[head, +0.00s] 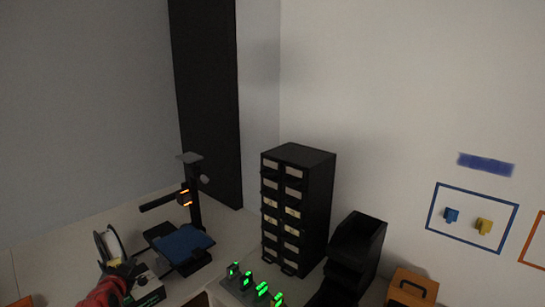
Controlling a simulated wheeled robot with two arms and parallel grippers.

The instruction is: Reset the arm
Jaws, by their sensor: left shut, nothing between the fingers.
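My left gripper (121,271) is black with a red arm part behind it and shows at the lower left of the head view. It is shut and empty. It is in front of a white spool-like ring (100,245) and beside a small dark device with a pale top; whether it touches either one, I cannot tell. My right gripper is not in the view.
A 3D printer-like machine (194,215) with a blue plate (183,242) stands right of the gripper. A black drawer cabinet (318,205), green-lit devices (246,282), black stacked bins (358,240) and a wooden box (413,285) stand further right. The pale tabletop (60,245) is clear at left.

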